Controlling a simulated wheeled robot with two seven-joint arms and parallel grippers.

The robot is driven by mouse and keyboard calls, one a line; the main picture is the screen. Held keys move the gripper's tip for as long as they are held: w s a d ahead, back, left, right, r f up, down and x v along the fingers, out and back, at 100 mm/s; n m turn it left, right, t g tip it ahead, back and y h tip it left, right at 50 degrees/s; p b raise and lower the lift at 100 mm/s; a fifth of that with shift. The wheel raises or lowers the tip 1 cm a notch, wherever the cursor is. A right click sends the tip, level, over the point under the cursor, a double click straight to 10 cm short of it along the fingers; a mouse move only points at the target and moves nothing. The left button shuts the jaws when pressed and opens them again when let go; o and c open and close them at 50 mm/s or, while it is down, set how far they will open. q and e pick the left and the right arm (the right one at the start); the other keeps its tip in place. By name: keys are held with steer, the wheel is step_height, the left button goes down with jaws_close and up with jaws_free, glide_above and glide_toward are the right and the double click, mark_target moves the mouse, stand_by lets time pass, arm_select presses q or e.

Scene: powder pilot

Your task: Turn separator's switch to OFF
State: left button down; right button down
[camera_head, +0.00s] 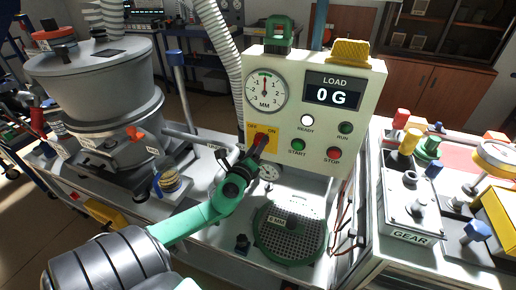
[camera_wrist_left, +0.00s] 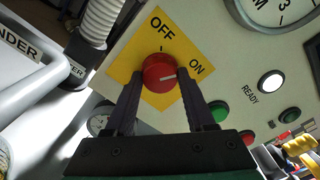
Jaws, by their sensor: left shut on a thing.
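The separator's switch is a red round knob (camera_wrist_left: 157,70) on a yellow plate (camera_wrist_left: 131,66) marked OFF and ON. In the wrist view its white line points right, towards the ON label. In the head view the yellow plate (camera_head: 254,133) is at the lower left of the control panel's face (camera_head: 285,117). My left gripper (camera_head: 257,149) reaches up to the knob, which its fingers mostly hide there. In the wrist view the left gripper (camera_wrist_left: 163,88) has one finger on each side of the knob and is shut on it. My right gripper is not in view.
A round sieve (camera_head: 291,229) lies below. A grey hose (camera_head: 222,45) runs close left of the panel.

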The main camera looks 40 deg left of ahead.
arm_select(q)
steer(key=n+b, duration=0.2)
steer(key=n, duration=1.2)
stand_by(0.4)
steer(key=shift+c, duration=1.3)
jaws_free()
steer(key=shift+s, duration=0.1)
